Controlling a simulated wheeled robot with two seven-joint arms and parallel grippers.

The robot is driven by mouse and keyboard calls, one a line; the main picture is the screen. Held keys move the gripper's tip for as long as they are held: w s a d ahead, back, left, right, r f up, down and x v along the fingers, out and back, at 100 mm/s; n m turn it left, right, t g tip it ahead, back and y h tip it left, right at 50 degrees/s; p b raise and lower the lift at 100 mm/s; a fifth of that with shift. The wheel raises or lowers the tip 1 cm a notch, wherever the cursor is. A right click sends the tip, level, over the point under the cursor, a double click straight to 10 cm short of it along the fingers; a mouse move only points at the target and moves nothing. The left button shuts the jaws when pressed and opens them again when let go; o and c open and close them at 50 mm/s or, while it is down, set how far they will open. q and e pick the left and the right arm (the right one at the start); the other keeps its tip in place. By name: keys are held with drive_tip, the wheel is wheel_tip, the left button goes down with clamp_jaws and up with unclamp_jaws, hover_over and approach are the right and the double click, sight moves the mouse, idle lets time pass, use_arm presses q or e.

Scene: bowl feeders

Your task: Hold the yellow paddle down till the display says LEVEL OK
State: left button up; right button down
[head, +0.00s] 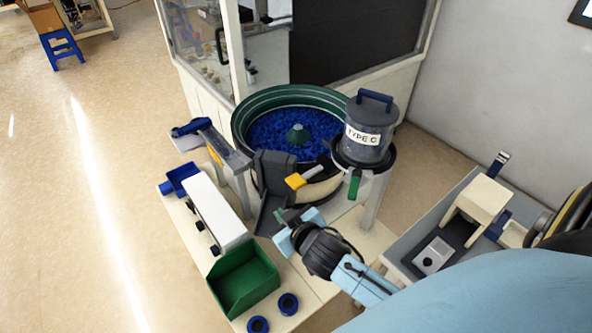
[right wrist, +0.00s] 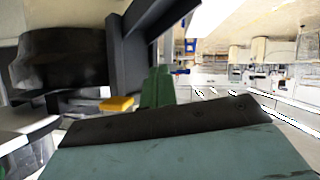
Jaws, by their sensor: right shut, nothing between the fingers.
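The yellow paddle (head: 296,181) sits on the end of a light grey arm at the front of the bowl feeder (head: 244,122). It also shows in the right wrist view (right wrist: 118,104), left of the green finger. My right gripper (head: 287,214) is shut and empty, just below and in front of the paddle in the head view. I see a gap between them in that view and no clear contact. No readable LEVEL OK text shows. A dark screen corner (head: 582,12) is cut off at the upper right. My left gripper is out of view.
Blue parts (head: 275,135) fill the bowl. A clear hopper labelled TYPE C (head: 366,128) with a green handle (head: 354,185) stands at its right. A dark chute (head: 271,190) is close to my right gripper. A green bin (head: 243,282) and blue rings (head: 288,304) are in front.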

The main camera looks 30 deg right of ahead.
drive_tip(key=w+a+r+n+t+y, duration=0.3)
drive_tip(key=w+r+y, duration=0.1)
drive_tip(key=r, duration=0.5)
drive_tip(key=w+a+r+n+t+y, duration=0.3)
drive_tip(key=w+a+r, duration=0.1)
drive_tip(key=r, duration=0.4)
drive_tip(key=s+a+r+n+g+y, duration=0.4)
drive_tip(key=a+r+n+g+y, duration=0.2)
drive_tip(key=a+n+g+y, duration=0.6)
drive_tip(key=d+f+n+g+h+p, duration=0.1)
drive_tip(key=d+f+n+g+h, duration=0.35)
drive_tip(key=d+h, duration=0.75)
drive_tip(key=d+r+m+g+h, duration=0.2)
drive_tip(key=d+m+h, duration=0.3)
drive_tip(key=d, duration=0.9)
drive_tip(key=shift+w+r+m+h, duration=0.4)
drive_tip(key=shift+r+h, duration=0.1)
drive_tip(key=shift+h, duration=0.3)
